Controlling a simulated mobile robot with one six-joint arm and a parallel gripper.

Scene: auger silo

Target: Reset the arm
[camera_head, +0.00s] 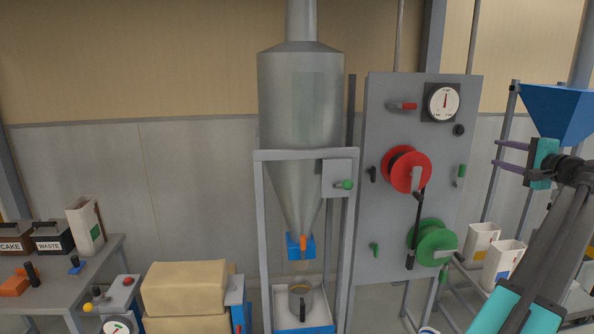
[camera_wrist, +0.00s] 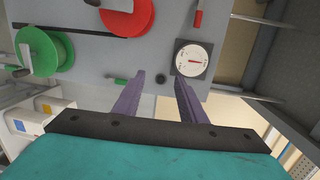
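My gripper (camera_head: 511,155) is at the right in the head view, raised, with its two purple fingers pointing left. The fingers are apart with nothing between them. In the wrist view my gripper (camera_wrist: 158,95) shows its fingers spread in front of the grey panel. The grey panel (camera_head: 390,240) stands left of the gripper and carries a red wheel (camera_head: 403,170), a green wheel (camera_head: 433,241) and a round gauge (camera_head: 443,102). The same gauge (camera_wrist: 193,59), red wheel (camera_wrist: 127,14) and green wheel (camera_wrist: 40,50) show in the wrist view. The fingers look clear of the panel.
A metal silo (camera_head: 300,100) stands mid-view above a pot (camera_head: 300,298). A blue hopper (camera_head: 558,110) is behind my arm at the right. White containers (camera_head: 480,243) stand on a shelf below. A table (camera_head: 95,265) with bins and stacked sacks (camera_head: 185,288) are at the left.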

